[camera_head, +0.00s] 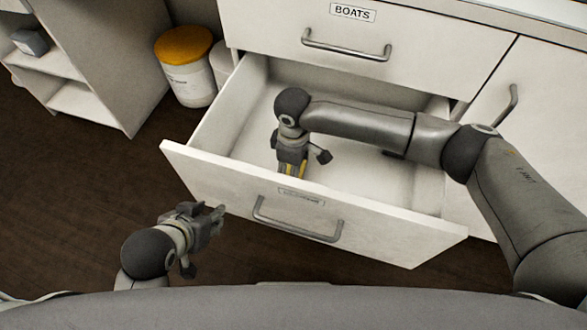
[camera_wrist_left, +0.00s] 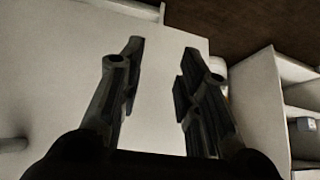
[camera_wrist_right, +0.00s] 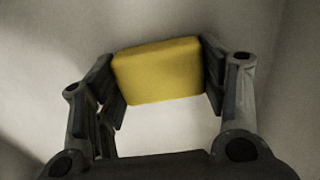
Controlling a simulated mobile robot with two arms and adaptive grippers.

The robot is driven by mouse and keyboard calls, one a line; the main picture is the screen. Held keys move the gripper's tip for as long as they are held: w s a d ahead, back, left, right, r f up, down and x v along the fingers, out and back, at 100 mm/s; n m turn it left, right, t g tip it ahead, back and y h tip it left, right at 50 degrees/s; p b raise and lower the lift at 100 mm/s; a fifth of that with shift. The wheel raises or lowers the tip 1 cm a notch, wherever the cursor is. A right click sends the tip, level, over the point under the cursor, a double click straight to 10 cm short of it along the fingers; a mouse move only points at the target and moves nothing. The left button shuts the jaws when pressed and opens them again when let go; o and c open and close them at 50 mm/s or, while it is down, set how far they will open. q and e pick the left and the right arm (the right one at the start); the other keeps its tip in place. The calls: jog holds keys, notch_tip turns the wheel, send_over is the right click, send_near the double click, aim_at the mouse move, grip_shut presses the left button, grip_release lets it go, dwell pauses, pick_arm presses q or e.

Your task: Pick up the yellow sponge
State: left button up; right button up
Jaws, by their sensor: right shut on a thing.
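The yellow sponge (camera_wrist_right: 158,72) is between the two fingers of my right gripper (camera_wrist_right: 160,85) in the right wrist view, with both fingers against its sides. In the head view my right gripper (camera_head: 292,168) reaches down into the open drawer (camera_head: 225,130), and only a small yellow part of the sponge (camera_head: 299,170) shows. The drawer front hides the lower part of it. I cannot tell whether the sponge touches the drawer floor. My left gripper (camera_head: 213,218) is outside the drawer, in front of its left side. It is open and empty in the left wrist view (camera_wrist_left: 160,70).
The drawer's front panel with its handle (camera_head: 298,222) and its side walls surround my right gripper. A closed drawer labelled BOATS (camera_head: 352,12) is above. A white tub with an orange lid (camera_head: 187,75) and a shelf unit (camera_head: 95,60) stand at the left.

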jog(key=shift+r, duration=0.1)
notch_tip(320, 180, up, 5)
jog(key=shift+p, duration=1)
pick_arm(q)
jog(key=s+a+g+p, duration=0.1)
jog(key=s+a+g, duration=0.1)
jog(key=s, duration=0.4)
jog(key=shift+s+g+y, duration=0.2)
jog(key=shift+g+y, duration=0.2)
jog(key=shift+g, duration=0.3)
pick_arm(e)
jog(key=shift+r, duration=2.45)
